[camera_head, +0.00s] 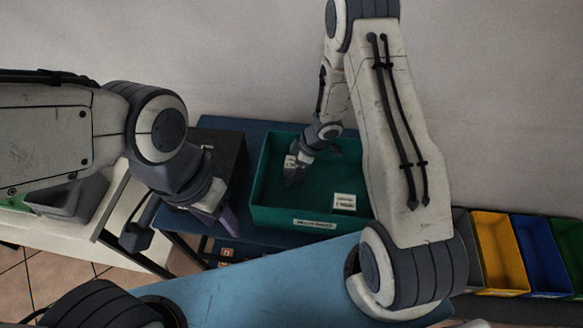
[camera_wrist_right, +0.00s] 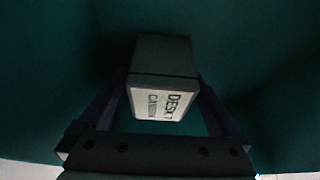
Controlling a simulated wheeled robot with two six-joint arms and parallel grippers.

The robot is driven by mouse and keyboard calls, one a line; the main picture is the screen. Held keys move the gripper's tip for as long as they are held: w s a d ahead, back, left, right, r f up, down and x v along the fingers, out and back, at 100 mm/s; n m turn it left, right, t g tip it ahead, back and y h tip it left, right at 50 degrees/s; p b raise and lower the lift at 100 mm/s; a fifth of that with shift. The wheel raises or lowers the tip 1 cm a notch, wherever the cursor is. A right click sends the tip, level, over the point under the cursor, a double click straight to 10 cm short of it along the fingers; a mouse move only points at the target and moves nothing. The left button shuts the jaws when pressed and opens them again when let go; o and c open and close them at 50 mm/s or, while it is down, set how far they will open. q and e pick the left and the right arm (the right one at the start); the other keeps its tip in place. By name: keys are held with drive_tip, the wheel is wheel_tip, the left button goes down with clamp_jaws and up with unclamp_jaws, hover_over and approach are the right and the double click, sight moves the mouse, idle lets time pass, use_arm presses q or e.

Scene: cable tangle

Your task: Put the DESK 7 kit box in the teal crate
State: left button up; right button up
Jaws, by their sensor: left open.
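The teal crate (camera_head: 310,216) stands on the blue table with a white label on its front wall. My right gripper (camera_head: 294,172) is inside its left part. In the right wrist view, the kit box (camera_wrist_right: 163,80), grey with a white label reading DESK and a hard-to-read digit, sits between the fingers of my right gripper (camera_wrist_right: 163,105), which look closed on its sides. Teal crate walls surround it there. Whether the box touches the crate floor is unclear. My left gripper (camera_head: 218,212) is open and empty, left of the crate's front corner.
Another white-labelled box (camera_head: 345,202) lies in the crate's front right. A dark box (camera_head: 225,150) stands just left of the crate. A yellow bin (camera_head: 500,250), a blue bin (camera_head: 541,250) and a green bin (camera_head: 572,245) stand at right. A light blue surface (camera_head: 260,285) lies in front.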

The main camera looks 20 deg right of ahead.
drive_tip(key=shift+r, duration=0.3)
drive_tip(key=p+v, duration=0.4)
drive_tip(key=v, duration=0.7)
wheel_tip(320, 180, up, 14)
drive_tip(key=m+t+h, duration=0.3)
drive_tip(key=t+h, duration=0.1)
hover_over(289, 161)
drive_tip(key=s+a+r+m+g, duration=0.1)
drive_tip(key=s+a+r+g, duration=0.2)
drive_tip(key=s, duration=1)
drive_tip(key=s+a+r+m+g+y, duration=0.1)
drive_tip(key=s+a+r, duration=0.3)
drive_tip(key=s, duration=0.9)
drive_tip(key=shift+a+r+m+g, duration=0.25)
drive_tip(key=shift+a+m+g, duration=0.25)
drive_tip(key=shift+a+g, duration=0.3)
